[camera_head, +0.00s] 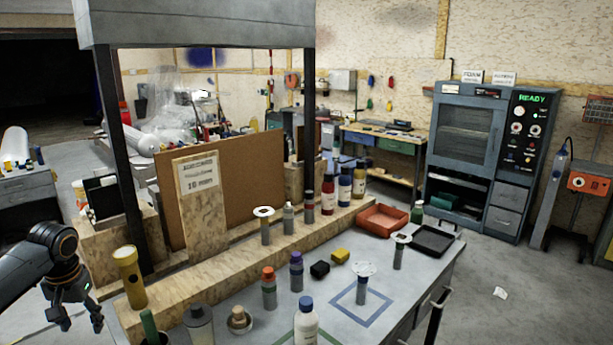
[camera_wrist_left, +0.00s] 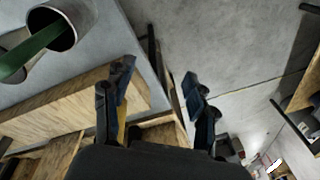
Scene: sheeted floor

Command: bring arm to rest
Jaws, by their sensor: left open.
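My left arm comes in from the left in the head view. Its black gripper (camera_head: 82,318) hangs with the fingers pointing down, to the left of the wooden ledge on the workbench. The gripper is open and nothing shows between its fingers. In the left wrist view the two fingers of this gripper (camera_wrist_left: 158,95) are spread apart, with the bench edge and grey floor behind them. My right gripper is in neither view.
A yellow flashlight (camera_head: 131,278) stands close to the right of my left gripper. The grey workbench (camera_head: 250,325) holds several bottles, cylinders, a red tray (camera_head: 382,220) and a black tray (camera_head: 433,240). A grey cup (camera_wrist_left: 75,20) with a green item is near the wrist.

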